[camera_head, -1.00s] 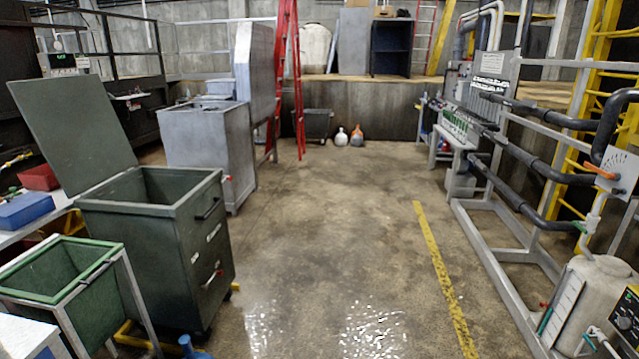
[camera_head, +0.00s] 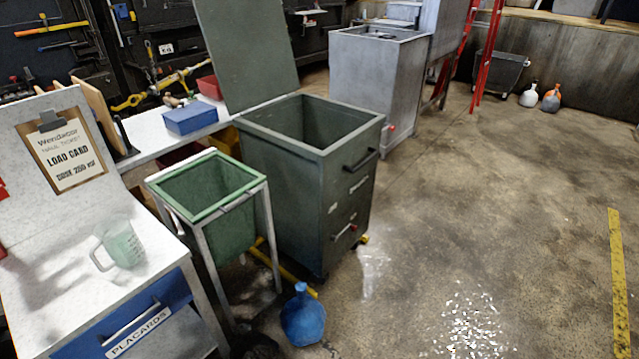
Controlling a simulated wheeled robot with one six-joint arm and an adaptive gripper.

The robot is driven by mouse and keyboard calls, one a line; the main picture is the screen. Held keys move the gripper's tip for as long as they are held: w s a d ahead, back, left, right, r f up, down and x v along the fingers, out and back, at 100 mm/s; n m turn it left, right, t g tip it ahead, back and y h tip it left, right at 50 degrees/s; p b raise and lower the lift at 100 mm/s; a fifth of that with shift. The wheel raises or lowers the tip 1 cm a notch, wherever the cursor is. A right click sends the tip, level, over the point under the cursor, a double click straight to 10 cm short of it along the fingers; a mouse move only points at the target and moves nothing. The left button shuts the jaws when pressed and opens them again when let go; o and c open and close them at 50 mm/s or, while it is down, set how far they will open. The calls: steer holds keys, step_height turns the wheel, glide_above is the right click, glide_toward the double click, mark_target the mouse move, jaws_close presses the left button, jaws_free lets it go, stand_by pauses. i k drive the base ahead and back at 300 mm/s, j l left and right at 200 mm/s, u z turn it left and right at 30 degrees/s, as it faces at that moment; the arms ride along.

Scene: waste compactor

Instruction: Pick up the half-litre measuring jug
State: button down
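The measuring jug (camera_head: 124,246) is a clear, slightly greenish jug with a handle on its left side and faint markings. It stands upright on the light worktop (camera_head: 60,300) at the lower left, near the right edge of the top. My gripper is not in view.
A clipboard load card (camera_head: 66,152) leans behind the jug. A drawer marked placards (camera_head: 130,326) is below it. A green open bin on a frame (camera_head: 217,211) and a dark green lidded bin (camera_head: 345,180) stand to the right. A blue flask (camera_head: 302,318) sits on the floor.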

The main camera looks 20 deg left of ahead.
mark_target(116, 248)
steer(key=i+u, duration=0.5)
steer(key=i, duration=0.15)
steer(key=i+j+z, duration=0.15)
steer(key=i+j, duration=0.3)
steer(key=j, duration=0.2)
steer(key=i+l+u, duration=0.1)
steer(key=u, duration=0.4)
steer(key=l+u, duration=0.3)
steer(key=u, duration=0.2)
steer(key=i+l+u, duration=0.1)
steer(key=l+u, duration=0.15)
steer(key=u, duration=0.25)
